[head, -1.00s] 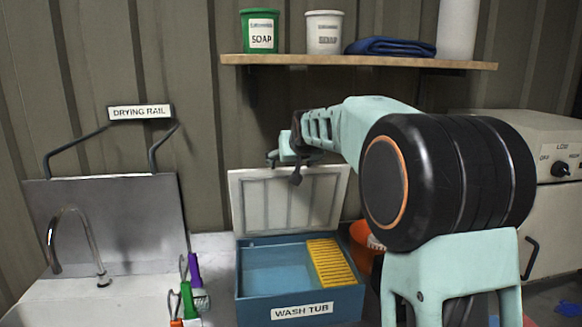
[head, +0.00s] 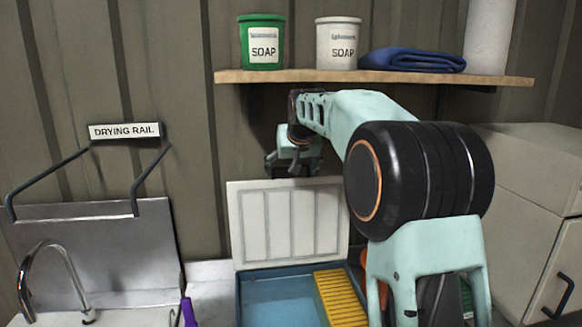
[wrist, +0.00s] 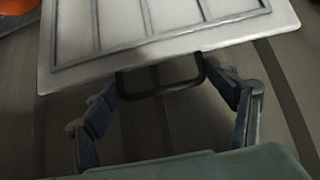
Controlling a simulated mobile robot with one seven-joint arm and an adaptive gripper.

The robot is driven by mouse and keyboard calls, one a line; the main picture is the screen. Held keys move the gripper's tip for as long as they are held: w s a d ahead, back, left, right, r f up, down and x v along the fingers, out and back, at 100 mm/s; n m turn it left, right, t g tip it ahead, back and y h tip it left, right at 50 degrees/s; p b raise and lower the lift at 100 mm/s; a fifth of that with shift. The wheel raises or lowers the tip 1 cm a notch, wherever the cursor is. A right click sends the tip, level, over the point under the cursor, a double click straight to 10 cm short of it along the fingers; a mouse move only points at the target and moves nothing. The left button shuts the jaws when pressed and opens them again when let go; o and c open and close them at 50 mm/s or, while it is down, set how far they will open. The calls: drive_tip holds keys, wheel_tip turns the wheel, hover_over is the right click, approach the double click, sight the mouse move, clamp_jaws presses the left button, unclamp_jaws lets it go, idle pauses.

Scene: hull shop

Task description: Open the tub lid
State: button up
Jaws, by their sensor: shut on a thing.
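The wash tub (head: 244,298) is blue, and its lower front is cut off by the bottom of the head view. Its white ribbed lid (head: 290,222) stands raised, roughly upright, along the tub's back edge. The lid also fills the top of the wrist view (wrist: 165,30). A dark loop handle (wrist: 165,91) sticks out from the lid's edge. My gripper (head: 293,165) is at the lid's top edge in the head view.
A yellow ribbed block (head: 340,300) sits in the tub's right side. A shelf (head: 370,78) with a green soap pot (head: 262,42), a white soap pot (head: 338,44) and blue cloth (head: 412,61) is above my arm. A sink tap (head: 50,270) and drying rail (head: 125,132) are left.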

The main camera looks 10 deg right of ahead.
drive_tip(key=shift+d+r, duration=0.15)
drive_tip(key=shift+r, duration=0.1)
drive_tip(key=o, duration=1.4)
drive_tip(key=shift+c, duration=0.2)
drive_tip(key=shift+s, duration=0.15)
drive_tip(key=v, duration=1.2)
drive_tip(key=shift+f, duration=0.1)
